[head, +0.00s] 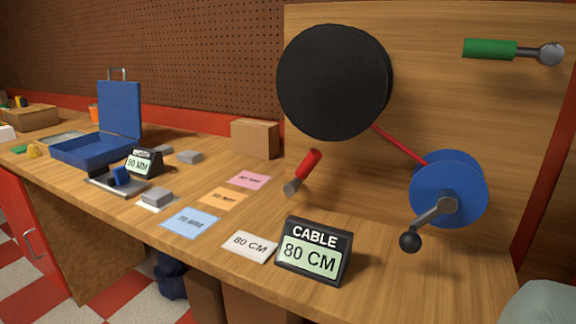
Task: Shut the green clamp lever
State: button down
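The green clamp lever (490,49) is at the upper right of the head view, on the upright wooden panel (450,110). Its green handle lies nearly level and points left from a round metal pivot (551,54) at its right end. I cannot tell from this view whether the clamp is open or shut. My gripper is not in view, and nothing touches the lever.
A black drum (335,82) and a blue reel (448,188) with a black-knobbed crank stand out from the panel, joined by a red cable (400,145). A red-handled lever (309,164) is below the drum. A "CABLE 80 CM" display (313,251) stands on the bench.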

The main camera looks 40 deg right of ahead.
aim_at(551, 54)
jog(key=k+l+z, duration=0.15)
jog(key=z, duration=1.7)
jog(key=k+j+u, duration=0.1)
jog(key=k, duration=0.7)
jog(key=i+l, duration=0.2)
jog(key=i, duration=0.3)
